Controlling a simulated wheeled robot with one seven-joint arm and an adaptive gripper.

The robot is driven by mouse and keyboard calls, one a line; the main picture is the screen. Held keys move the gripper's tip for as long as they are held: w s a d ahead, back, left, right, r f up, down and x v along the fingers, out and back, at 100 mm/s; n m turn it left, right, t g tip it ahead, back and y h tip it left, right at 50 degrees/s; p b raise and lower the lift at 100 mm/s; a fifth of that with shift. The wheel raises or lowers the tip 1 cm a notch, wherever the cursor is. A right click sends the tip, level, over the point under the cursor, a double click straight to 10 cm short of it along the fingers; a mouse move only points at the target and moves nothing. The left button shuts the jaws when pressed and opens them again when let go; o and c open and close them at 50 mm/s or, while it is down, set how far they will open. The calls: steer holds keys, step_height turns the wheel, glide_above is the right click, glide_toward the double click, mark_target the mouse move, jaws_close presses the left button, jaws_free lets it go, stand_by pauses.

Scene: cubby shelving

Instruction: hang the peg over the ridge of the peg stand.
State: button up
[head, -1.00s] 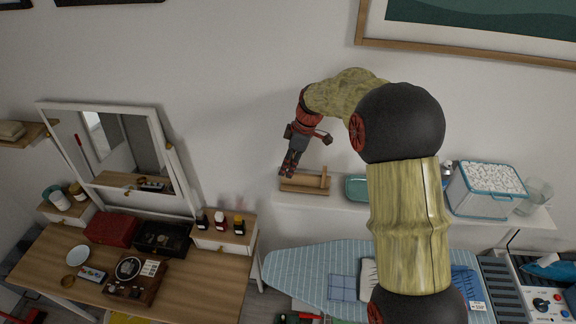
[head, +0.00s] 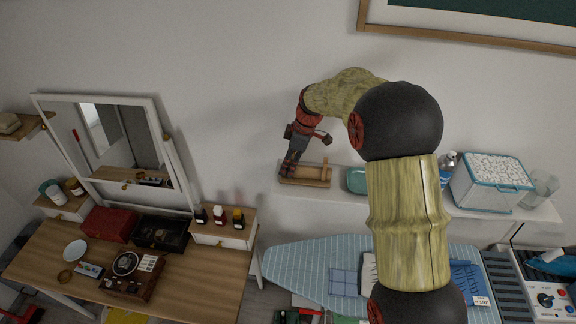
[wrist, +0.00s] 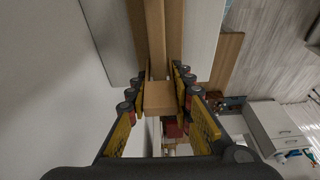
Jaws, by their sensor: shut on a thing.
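The peg stand (head: 314,183) is a light wooden piece on the white wall shelf, with an upright part at its right end. My gripper (head: 289,171) is at its left end, pointing down, and hides part of it. In the wrist view my gripper (wrist: 159,92) is shut on the peg (wrist: 159,97), a small tan wooden block between the finger pads. Long wooden parts of the stand (wrist: 155,38) run up the picture just beyond the peg. I cannot tell whether the peg touches the ridge.
The white shelf (head: 345,184) also holds a teal tray (head: 356,181) right of the stand and a box of white pieces (head: 490,184) further right. An ironing board (head: 310,262) stands below. A desk with a mirror (head: 112,150) is at the left. The wall is close behind.

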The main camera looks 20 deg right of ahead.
steer(key=o, duration=0.8)
